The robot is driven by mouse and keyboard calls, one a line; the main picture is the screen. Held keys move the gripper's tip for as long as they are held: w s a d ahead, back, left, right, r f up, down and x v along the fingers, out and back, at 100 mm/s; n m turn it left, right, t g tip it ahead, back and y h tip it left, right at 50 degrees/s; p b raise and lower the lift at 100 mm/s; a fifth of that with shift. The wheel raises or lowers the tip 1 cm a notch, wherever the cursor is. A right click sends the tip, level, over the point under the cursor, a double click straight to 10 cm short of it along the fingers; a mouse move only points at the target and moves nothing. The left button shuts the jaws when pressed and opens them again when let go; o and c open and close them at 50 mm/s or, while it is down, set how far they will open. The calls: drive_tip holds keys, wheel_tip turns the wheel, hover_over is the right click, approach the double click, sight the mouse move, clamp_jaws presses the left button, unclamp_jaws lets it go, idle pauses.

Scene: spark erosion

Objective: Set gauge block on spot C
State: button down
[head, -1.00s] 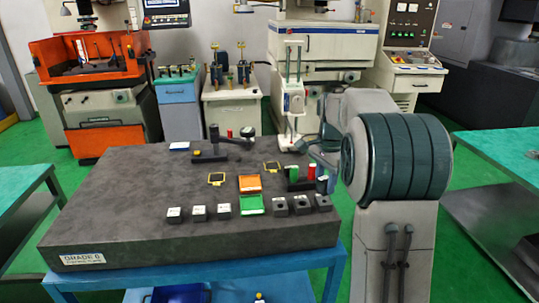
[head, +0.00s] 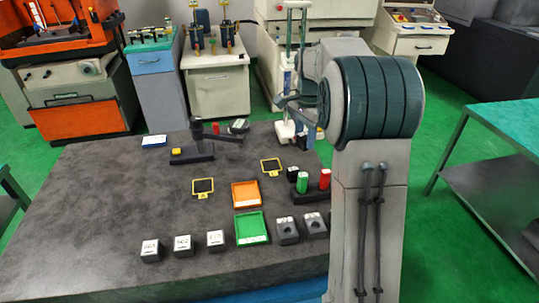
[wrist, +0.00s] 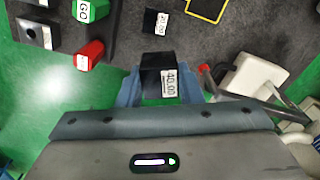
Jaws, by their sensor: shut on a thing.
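My gripper (wrist: 160,88) is shut on a black gauge block (wrist: 156,66) with a white 40.00 label, seen in the wrist view. The block is held between the blue fingers. In the head view, the gripper end is mostly behind my arm, at the table's right side. A second black block marked 20.00 (wrist: 156,22) is on the table beyond the held one. Two dark squares with yellow frames lie on the table, one left (head: 203,187) and one right (head: 271,166); part of a yellow frame also shows in the wrist view (wrist: 208,10). I cannot read any spot letter.
A green plug (head: 302,182) and red plug (head: 324,180) stand near the table's right edge. Orange (head: 246,197) and green (head: 252,229) trays lie mid-table. Several dark labelled blocks line the front. An indicator stand (head: 195,153) is behind. The left table surface is clear.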

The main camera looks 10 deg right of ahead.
drive_tip(key=p, duration=0.2)
hover_over(271, 165)
wheel_tip(271, 165, down, 6)
drive_tip(key=shift+r, duration=0.1)
drive_tip(key=shift+s+f+p, duration=0.1)
drive_tip(key=shift+f+p, duration=0.3)
drive_tip(key=shift+f, duration=1.65)
drive_tip(key=shift+f, duration=0.15)
drive_tip(key=c, duration=1)
unclamp_jaws()
